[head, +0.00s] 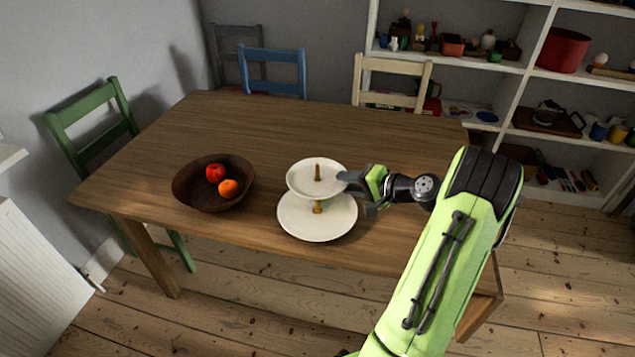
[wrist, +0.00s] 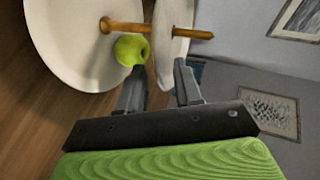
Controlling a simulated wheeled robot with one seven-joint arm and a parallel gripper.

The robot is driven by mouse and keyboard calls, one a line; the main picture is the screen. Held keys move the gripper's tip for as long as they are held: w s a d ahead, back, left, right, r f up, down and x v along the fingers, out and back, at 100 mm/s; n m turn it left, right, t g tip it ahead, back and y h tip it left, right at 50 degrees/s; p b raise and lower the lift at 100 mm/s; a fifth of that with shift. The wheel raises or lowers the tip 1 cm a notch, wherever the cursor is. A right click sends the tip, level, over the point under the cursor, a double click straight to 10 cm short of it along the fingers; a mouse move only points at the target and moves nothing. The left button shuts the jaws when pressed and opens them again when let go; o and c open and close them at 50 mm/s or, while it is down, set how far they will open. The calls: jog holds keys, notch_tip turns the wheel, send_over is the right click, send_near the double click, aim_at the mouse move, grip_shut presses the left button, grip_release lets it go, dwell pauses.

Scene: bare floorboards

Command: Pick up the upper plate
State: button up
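A two-tier white stand is on the wooden table, with a round upper plate (head: 303,184) above a larger lower plate (head: 300,220) on a brown central post (head: 318,207). My gripper (head: 349,182) is at the right rim of the upper plate. In the wrist view the upper plate (wrist: 172,35) is seen nearly edge-on, and the lower plate (wrist: 75,60) is at left. My open gripper's fingers (wrist: 159,72) stand apart on either side of the upper plate's rim; I cannot tell whether they touch it.
A green apple (wrist: 130,50) sits between the plates, close to one finger; it is hidden in the head view. A dark bowl (head: 190,200) with a red apple (head: 215,173) and an orange (head: 229,188) stands at left. The table's far side (head: 300,120) is clear.

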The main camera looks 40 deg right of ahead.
grip_shut()
jog(key=shift+r, duration=0.1)
